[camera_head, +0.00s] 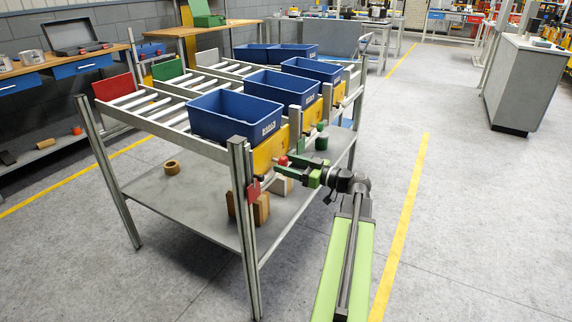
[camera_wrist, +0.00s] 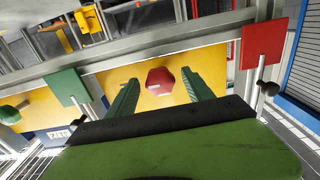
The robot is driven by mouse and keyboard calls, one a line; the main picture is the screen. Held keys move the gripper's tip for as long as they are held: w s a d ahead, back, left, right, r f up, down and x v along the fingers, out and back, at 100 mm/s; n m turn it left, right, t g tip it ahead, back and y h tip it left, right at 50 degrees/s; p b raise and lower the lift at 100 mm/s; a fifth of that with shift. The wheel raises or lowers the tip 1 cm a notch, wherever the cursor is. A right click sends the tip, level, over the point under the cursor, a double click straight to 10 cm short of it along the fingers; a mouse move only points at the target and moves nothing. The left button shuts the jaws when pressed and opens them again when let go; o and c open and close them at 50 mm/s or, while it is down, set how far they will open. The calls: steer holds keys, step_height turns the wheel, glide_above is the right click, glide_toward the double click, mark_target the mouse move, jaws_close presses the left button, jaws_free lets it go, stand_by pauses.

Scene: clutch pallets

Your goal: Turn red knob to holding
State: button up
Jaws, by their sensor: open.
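The red knob (camera_wrist: 160,81) sits on a yellow plate (camera_wrist: 215,62) in the wrist view. It also shows in the head view as a small red spot (camera_head: 283,160) at the front of the roller rack. My gripper (camera_wrist: 152,88) is open, with one green finger on each side of the knob and a gap visible on both sides. In the head view my gripper (camera_head: 296,171) reaches the rack's near side from the right. A red square plate (camera_wrist: 264,45) stands right of the knob and a green square plate (camera_wrist: 67,86) left of it. Markings naming the knob's positions are not readable.
Blue bins (camera_head: 235,112) rest on the roller rack (camera_head: 155,108). A green knob (camera_wrist: 12,114) shows at the wrist view's left edge. Brown blocks (camera_head: 262,208) and a tape roll (camera_head: 172,168) lie on the lower shelf (camera_head: 190,200). Open floor lies right of the rack.

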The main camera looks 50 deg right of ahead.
steer(key=shift+w+a, duration=0.1)
steer(key=shift+w, duration=0.35)
jaws_close()
stand_by(0.3)
